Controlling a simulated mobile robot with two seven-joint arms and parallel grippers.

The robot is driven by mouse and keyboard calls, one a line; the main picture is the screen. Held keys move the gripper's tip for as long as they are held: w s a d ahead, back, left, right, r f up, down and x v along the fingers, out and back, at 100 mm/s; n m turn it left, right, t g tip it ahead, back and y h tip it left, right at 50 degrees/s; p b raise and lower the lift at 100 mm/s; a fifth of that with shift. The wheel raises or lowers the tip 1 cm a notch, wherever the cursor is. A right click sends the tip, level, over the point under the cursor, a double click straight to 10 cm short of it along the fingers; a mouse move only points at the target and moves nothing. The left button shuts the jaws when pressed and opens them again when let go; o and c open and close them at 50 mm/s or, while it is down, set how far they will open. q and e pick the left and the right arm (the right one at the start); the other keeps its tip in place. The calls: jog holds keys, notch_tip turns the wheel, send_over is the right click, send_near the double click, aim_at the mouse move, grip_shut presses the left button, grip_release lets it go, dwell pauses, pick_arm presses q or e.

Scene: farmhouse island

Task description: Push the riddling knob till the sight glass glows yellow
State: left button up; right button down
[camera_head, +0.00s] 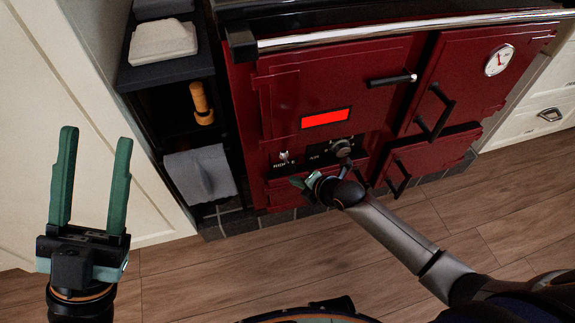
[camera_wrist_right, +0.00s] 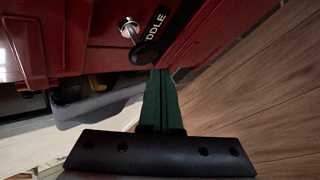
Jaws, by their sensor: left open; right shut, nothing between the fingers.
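The riddling knob shows in the right wrist view as a black ball (camera_wrist_right: 144,54) on a chrome stem, beside a label ending in "DDLE". In the head view it is small, low on the red stove front (camera_head: 284,156). The sight glass (camera_head: 325,118) above it glows red. My right gripper (camera_head: 298,182) is shut and empty, just below the knob. In the right wrist view its fingertips (camera_wrist_right: 160,74) lie close to the ball; I cannot tell whether they touch. My left gripper (camera_head: 92,140) is open and empty, away from the stove at the left.
A dial-like air control (camera_head: 342,148) sits right of the knob. Black door handles (camera_head: 392,80) stick out from the stove. Left of it, a dark shelf unit (camera_head: 150,75) holds folded cloths and a wooden-handled item (camera_head: 201,104). The wooden floor (camera_head: 190,265) in front is clear.

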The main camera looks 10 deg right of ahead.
aim_at(293, 168)
jog(key=shift+w, duration=0.1)
jog(key=shift+w, duration=0.35)
jog(key=shift+w+b, duration=0.95)
jog(key=shift+w, duration=0.9)
dwell(2.0)
jog(key=shift+s+r+p, duration=0.15)
jog(key=shift+s+p, duration=0.3)
jog(key=shift+p, duration=0.1)
jog(key=shift+s+p, duration=1.35)
jog(key=shift+s, duration=0.45)
jog(key=shift+s, duration=0.1)
